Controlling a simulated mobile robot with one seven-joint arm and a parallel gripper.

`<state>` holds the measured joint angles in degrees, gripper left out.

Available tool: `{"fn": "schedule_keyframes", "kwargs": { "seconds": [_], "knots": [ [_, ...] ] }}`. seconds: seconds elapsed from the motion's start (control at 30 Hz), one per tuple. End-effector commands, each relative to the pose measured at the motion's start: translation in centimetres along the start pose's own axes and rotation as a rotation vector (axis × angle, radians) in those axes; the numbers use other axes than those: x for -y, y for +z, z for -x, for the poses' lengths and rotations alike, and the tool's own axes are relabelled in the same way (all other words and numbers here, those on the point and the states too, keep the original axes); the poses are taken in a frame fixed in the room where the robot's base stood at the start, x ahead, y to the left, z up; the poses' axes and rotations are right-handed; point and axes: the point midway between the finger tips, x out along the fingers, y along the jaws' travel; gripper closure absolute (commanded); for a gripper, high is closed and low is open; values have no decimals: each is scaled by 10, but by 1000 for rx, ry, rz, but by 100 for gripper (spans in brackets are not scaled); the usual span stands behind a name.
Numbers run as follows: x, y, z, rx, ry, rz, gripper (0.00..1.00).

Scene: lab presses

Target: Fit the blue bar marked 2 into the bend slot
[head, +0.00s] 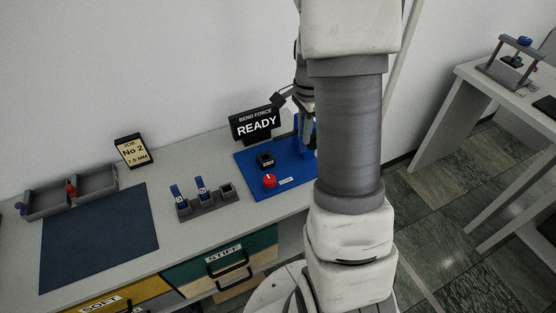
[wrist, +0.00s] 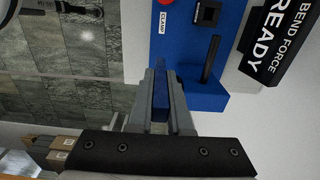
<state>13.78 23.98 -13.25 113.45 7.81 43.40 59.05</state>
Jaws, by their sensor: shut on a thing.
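My gripper (wrist: 160,80) is shut on a blue bar (wrist: 160,94), seen between the two grey fingers in the wrist view. No number is readable on the bar. The fingertips overlap the edge of the blue bend tester (wrist: 182,45) in that view; I cannot tell how high they are above it.
The tester carries a black square block (head: 265,160) and a red knob (head: 269,181). The display (head: 256,123) behind reads READY. A grey rack (head: 208,207) holds two blue bars, its right place empty. A dark mat (head: 100,235) and a divided tray (head: 48,203) lie left.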

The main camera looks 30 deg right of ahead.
Motion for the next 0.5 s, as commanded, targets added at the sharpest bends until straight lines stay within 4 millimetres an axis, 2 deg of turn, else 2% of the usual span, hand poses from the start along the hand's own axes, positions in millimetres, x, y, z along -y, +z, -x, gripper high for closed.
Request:
{"fn": "schedule_keyframes", "kwargs": {
  "seconds": [0.17,0.5],
  "knots": [
    [8,8,-7,1,1,11,100],
    [62,58,-54,0,1,13,100]
  ]
}}
